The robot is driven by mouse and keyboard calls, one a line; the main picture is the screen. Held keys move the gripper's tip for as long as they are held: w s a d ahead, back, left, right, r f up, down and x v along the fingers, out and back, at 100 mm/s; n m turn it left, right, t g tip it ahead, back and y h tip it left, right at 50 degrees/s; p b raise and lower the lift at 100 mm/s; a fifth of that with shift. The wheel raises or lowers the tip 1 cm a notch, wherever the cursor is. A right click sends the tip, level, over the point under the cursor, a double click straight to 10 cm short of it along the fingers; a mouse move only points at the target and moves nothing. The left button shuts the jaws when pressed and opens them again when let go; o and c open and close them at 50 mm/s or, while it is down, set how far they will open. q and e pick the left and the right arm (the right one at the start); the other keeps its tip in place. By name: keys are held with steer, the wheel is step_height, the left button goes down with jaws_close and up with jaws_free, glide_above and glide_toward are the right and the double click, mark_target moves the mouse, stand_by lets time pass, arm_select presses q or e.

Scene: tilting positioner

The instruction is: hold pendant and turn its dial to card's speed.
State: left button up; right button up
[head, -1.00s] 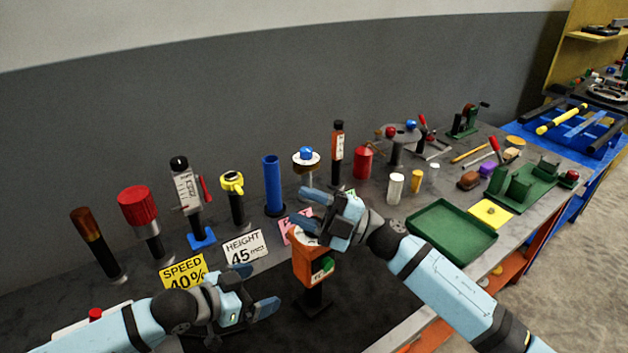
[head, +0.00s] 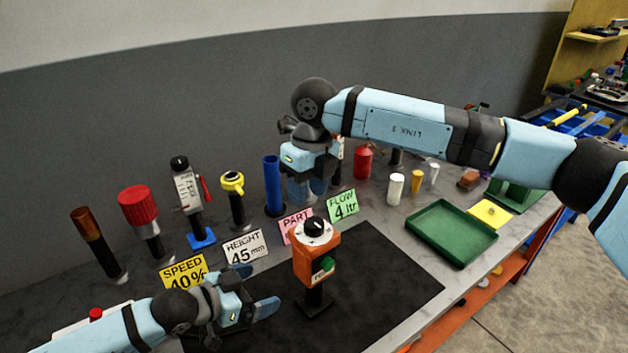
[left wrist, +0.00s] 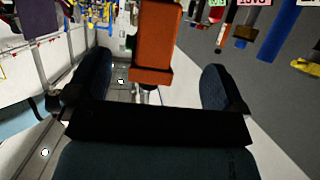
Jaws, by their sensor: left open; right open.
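The orange pendant (head: 304,262) stands upright on a black stand on the dark mat. Its top carries a black dial knob (head: 315,227) on a white face, and a green button shows on its front. The yellow card (head: 183,273) reads SPEED 40%. My left gripper (head: 268,293) is open, to the left of the pendant and apart from it. In the left wrist view the pendant (left wrist: 156,42) is ahead, between the open fingers. My right gripper (head: 305,188) is open and raised above and behind the pendant, empty. The dial's exact setting is too small to read.
Other cards read HEIGHT 45 mm (head: 246,247), PART (head: 297,227) and FLOW 4 ltr (head: 342,204). Several upright tools, including a red-topped post (head: 138,208) and a blue tube (head: 273,186), stand behind. A green tray (head: 451,233) lies to the right. The mat right of the pendant is clear.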

mark_target(300, 275)
arm_select(q)
steer(key=x, duration=1.3)
steer(key=shift+w+d+f, duration=0.1)
steer(key=shift+w+d, duration=0.15)
steer(key=shift+d, duration=0.05)
arm_select(e)
steer(key=shift+w+d+r+t+h, duration=0.3)
steer(key=shift+w+d+r+h, duration=0.2)
steer(key=shift+d, duration=0.1)
arm_select(q)
steer(key=shift+c, duration=0.2)
